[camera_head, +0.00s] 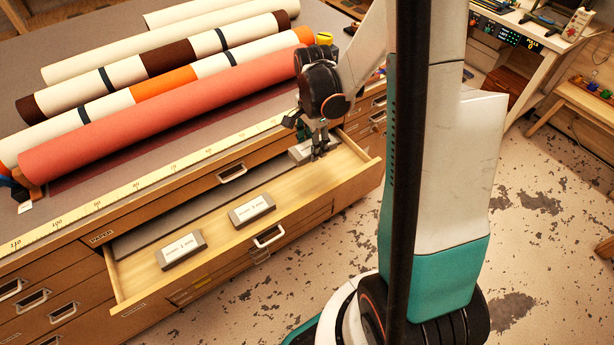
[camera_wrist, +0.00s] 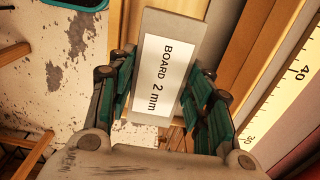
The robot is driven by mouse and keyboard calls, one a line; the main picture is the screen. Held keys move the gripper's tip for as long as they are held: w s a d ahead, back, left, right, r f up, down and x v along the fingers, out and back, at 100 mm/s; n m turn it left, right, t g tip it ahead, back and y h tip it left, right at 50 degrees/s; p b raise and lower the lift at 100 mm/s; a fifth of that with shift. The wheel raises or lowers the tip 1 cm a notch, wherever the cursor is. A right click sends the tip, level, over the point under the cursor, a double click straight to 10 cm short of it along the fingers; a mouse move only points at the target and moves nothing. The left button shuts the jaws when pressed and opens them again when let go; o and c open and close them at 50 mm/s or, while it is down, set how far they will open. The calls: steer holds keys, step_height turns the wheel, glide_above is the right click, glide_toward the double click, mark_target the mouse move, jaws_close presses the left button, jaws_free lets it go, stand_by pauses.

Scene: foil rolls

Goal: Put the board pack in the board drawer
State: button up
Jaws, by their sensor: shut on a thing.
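My gripper (camera_head: 318,152) points down over the right end of the open wooden drawer (camera_head: 325,178). It is shut on a grey board pack (camera_head: 299,153), which is partly hidden by the fingers in the head view. In the wrist view the pack (camera_wrist: 165,65) sits between the teal finger pads, its white label reading "BOARD 2 mm". I cannot tell whether the pack touches the drawer floor. Two similar grey packs with white labels lie in the drawer, one at the middle (camera_head: 252,208) and one at the left (camera_head: 181,250); their print is too small to read surely.
Above the drawer, a worktop (camera_head: 60,60) carries several rolls, including a red one (camera_head: 165,112), and a yellow ruler (camera_head: 150,182) along its front edge. A closed drawer marked "PAPER" (camera_head: 180,205) is just above the open one. Scuffed floor (camera_head: 270,290) lies in front.

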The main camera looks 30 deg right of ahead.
mark_target(311, 180)
step_height(311, 180, down, 13)
steer(key=b, duration=0.4)
steer(key=shift+f, duration=0.15)
steer(key=shift+f, duration=0.15)
steer(key=o, duration=1.1)
step_height(311, 180, up, 12)
steer(key=p, duration=0.4)
